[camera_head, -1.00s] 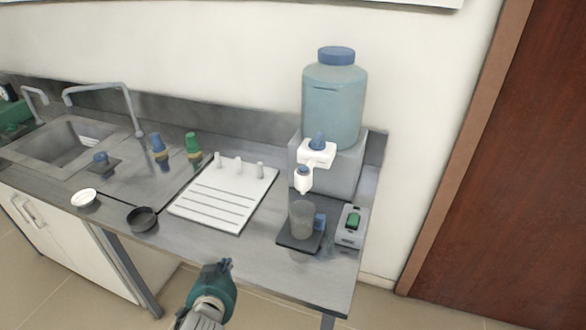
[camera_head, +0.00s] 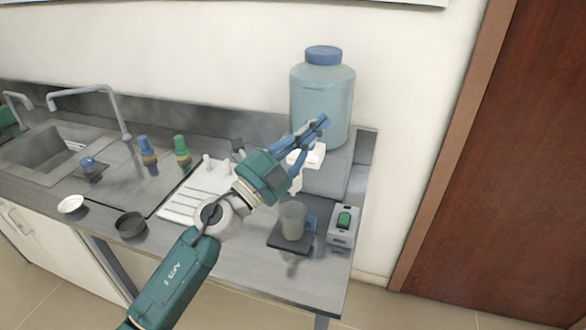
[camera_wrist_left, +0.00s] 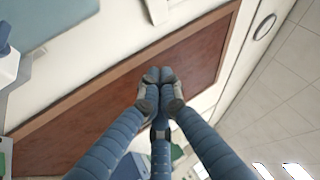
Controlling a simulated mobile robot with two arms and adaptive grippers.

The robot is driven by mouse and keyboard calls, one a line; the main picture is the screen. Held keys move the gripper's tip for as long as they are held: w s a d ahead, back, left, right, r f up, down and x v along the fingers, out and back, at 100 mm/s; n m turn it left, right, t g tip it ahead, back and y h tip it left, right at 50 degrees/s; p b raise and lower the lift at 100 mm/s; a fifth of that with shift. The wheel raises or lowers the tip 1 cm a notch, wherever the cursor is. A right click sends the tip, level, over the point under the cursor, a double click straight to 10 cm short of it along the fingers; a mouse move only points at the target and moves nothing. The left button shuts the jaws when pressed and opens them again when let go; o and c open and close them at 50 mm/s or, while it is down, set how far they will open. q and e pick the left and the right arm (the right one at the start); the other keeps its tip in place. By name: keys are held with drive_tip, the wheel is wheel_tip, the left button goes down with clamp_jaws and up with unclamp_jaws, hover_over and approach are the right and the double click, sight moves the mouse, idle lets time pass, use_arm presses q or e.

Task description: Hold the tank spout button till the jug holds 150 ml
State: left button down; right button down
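The blue tank (camera_head: 322,105) with a dark blue cap stands on a grey stand at the back right. Its white spout (camera_head: 308,158) is partly covered by my left gripper, and the blue button on top of it is hidden. The clear jug (camera_head: 293,222) stands upright on a black plate below the spout; its liquid level cannot be read. My left gripper (camera_head: 318,124) is in front of the tank, over the spout, with its fingertips together and empty; contact cannot be told. The fingertips also meet in the left wrist view (camera_wrist_left: 159,76). My right gripper is not in view.
A grey box with a green switch (camera_head: 341,226) stands right of the jug. A white drying rack (camera_head: 178,208), blue and green bottles (camera_head: 181,150), two small dishes and a sink (camera_head: 45,148) are to the left. A brown door (camera_head: 500,170) is at the right.

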use_arm(q)
drive_tip(key=s+d+f+m+g+y, duration=0.1)
drive_tip(key=s+d+m+g, duration=0.1)
drive_tip(key=d+m+g, duration=0.85)
drive_tip(key=w+a+f+m+t+y, duration=0.1)
drive_tip(key=w+a+y, duration=0.3)
drive_tip(key=a, duration=0.4)
drive_tip(key=w+a+f+m+t+y, duration=0.1)
drive_tip(key=w+a+t+y, duration=0.1)
drive_tip(key=w+a+y, duration=0.2)
drive_tip(key=a+y, duration=0.2)
drive_tip(key=a, duration=0.2)
drive_tip(key=shift+w+f, duration=0.2)
drive_tip(key=shift+f, duration=0.05)
wheel_tip(320, 180, down, 8)
drive_tip(key=b, duration=0.3)
drive_tip(key=shift+r, duration=0.15)
drive_tip(key=shift+d+f+b, duration=0.1)
drive_tip(key=shift+f+b, duration=0.45)
drive_tip(key=shift+b, duration=0.05)
drive_tip(key=shift+f, duration=0.1)
